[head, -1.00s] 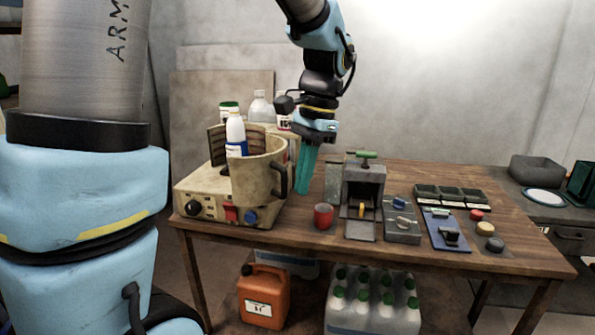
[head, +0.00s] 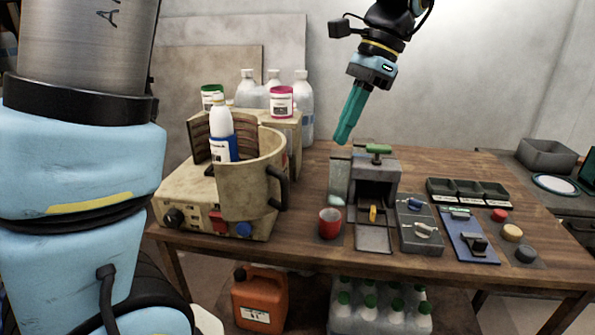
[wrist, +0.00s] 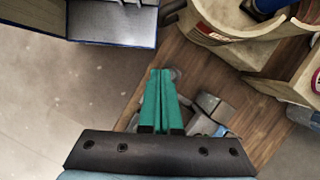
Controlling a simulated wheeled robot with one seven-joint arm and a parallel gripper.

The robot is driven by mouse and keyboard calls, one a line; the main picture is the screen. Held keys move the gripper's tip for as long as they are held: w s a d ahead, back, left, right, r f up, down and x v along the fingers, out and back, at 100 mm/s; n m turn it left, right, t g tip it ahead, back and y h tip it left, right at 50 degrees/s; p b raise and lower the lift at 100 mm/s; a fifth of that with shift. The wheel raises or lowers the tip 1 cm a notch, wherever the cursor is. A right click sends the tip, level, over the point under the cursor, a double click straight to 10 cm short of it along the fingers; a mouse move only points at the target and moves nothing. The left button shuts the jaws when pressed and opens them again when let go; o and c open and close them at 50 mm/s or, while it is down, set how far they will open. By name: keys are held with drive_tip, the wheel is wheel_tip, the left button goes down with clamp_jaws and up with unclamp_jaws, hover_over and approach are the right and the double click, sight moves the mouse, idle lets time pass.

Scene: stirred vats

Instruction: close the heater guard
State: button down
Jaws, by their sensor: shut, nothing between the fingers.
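The heater is a beige box (head: 183,205) with a black knob, a red switch and a blue button, at the left end of the table. A curved beige guard wall (head: 248,185) with a black handle (head: 279,187) stands on it. A dark ribbed panel (head: 199,140) stands behind. A white bottle with a blue label (head: 221,125) rises between them. In the wrist view part of the curved beige rim (wrist: 228,27) shows at upper right. My gripper (head: 341,141) has teal fingers, shut and empty, raised right of the heater, apart from the guard; it also shows in the wrist view (wrist: 160,72).
Below my gripper stand a red cup (head: 330,224) and a grey box with a green handle (head: 375,168). Switch panels (head: 420,228) and black trays (head: 468,192) lie to the right. Bottles (head: 303,105) stand behind the heater. The air around my gripper is clear.

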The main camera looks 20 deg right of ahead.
sight(271, 173)
drive_tip(key=a+f+p, duration=0.2)
drive_tip(key=a+f, duration=0.5)
drive_tip(key=f, duration=0.2)
drive_tip(key=shift+s+a+p, duration=0.15)
drive_tip(key=shift+a+p, duration=0.15)
drive_tip(key=shift+a, duration=0.1)
